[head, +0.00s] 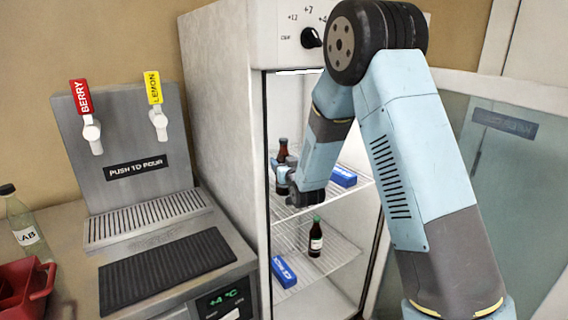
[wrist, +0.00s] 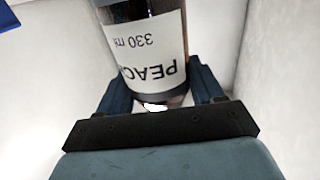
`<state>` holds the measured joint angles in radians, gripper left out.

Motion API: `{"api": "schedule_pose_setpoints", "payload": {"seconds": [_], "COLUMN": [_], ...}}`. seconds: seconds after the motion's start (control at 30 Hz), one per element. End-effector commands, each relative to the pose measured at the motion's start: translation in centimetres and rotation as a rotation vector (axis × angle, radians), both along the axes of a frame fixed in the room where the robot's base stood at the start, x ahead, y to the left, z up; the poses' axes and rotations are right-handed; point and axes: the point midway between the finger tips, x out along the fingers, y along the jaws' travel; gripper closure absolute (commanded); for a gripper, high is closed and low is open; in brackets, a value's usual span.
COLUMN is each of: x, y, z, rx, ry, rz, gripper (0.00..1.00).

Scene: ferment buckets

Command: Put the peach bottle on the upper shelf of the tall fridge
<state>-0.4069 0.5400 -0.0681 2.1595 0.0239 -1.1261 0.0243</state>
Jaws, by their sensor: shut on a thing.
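The peach bottle (head: 282,150) is brown with a dark cap and stands upright inside the tall fridge (head: 222,120). In the wrist view the bottle (wrist: 155,45) shows a white label reading PEACH and 330 ml, upside down. My gripper (head: 281,171) is shut on it, with one finger on each side; it also shows in the wrist view (wrist: 165,88). The bottle is at the level of the upper shelf (head: 298,209), near its left side.
A blue box (head: 343,176) lies on the upper shelf to the right of my gripper. The lower shelf (head: 336,256) holds a brown bottle (head: 315,238) and another blue box (head: 284,272). A drink dispenser (head: 130,150) stands left of the fridge.

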Motion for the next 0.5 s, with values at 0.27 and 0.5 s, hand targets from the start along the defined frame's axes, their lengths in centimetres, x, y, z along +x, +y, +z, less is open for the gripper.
{"api": "schedule_pose_setpoints", "payload": {"seconds": [0.27,0.5], "x": [0.02,0.03], "y": [-0.05,-0.09], "z": [-0.03,-0.02], "rx": [0.000,0.000], "ry": [0.000,0.000], "rz": [-0.001,-0.001], "gripper": [0.21,0.08]}}
